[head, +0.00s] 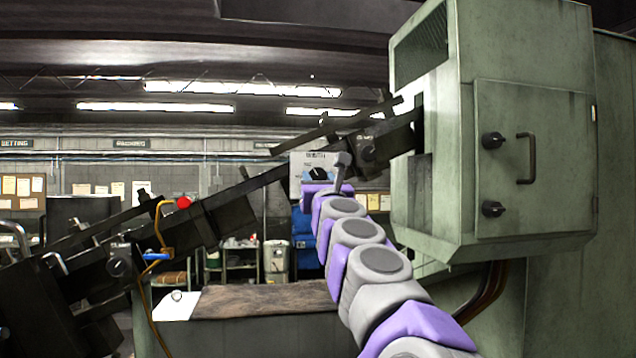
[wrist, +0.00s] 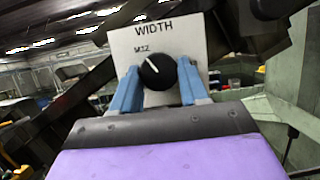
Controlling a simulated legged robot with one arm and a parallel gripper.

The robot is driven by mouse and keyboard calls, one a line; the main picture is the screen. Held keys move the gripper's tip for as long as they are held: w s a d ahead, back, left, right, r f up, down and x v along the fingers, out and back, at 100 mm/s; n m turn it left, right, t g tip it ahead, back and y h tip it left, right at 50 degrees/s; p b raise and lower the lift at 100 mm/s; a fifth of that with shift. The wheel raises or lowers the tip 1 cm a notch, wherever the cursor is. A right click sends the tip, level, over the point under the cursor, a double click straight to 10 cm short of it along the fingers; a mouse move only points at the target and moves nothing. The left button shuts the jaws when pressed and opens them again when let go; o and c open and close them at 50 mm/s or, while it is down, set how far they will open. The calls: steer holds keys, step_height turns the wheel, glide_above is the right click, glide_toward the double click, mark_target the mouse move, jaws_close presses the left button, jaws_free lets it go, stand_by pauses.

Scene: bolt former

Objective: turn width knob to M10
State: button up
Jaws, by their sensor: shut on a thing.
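The width knob (wrist: 158,71) is a round black dial with a white pointer line, on a white panel (wrist: 190,45) marked WIDTH. Its pointer leans up and left, toward the label M12, the only size label I can read. My gripper (wrist: 158,84) is shut on the knob, with one blue finger on each side of it. In the head view the knob (head: 319,174) and the panel (head: 299,168) show just beyond the end of my arm, and the fingers are too small to make out. Any labels behind the knob and fingers are hidden.
A green machine cabinet (head: 530,160) with black knobs and a handle stands close at right. A dark sloping rail (head: 240,205) crosses from lower left to upper right behind my arm. A bench with a brown top (head: 265,300) lies below.

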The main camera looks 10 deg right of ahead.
steer(key=shift+n+y, duration=0.4)
steer(key=shift+n, duration=0.2)
steer(key=n+g+y+p, duration=0.1)
steer(key=n+y+p, duration=0.1)
steer(key=n, duration=0.3)
steer(key=n+g+y+p, duration=0.1)
steer(key=n+y+p, duration=0.1)
steer(key=n, duration=0.3)
steer(key=n+g+y+p, duration=0.1)
steer(key=n+y+p, duration=0.1)
steer(key=n, duration=0.3)
steer(key=shift+d+r+p, duration=0.1)
steer(key=shift+d+p, duration=0.3)
steer(key=shift+p, duration=0.2)
steer(key=shift+g, duration=0.3)
steer(key=o, duration=1)
steer(key=shift+o, duration=0.2)
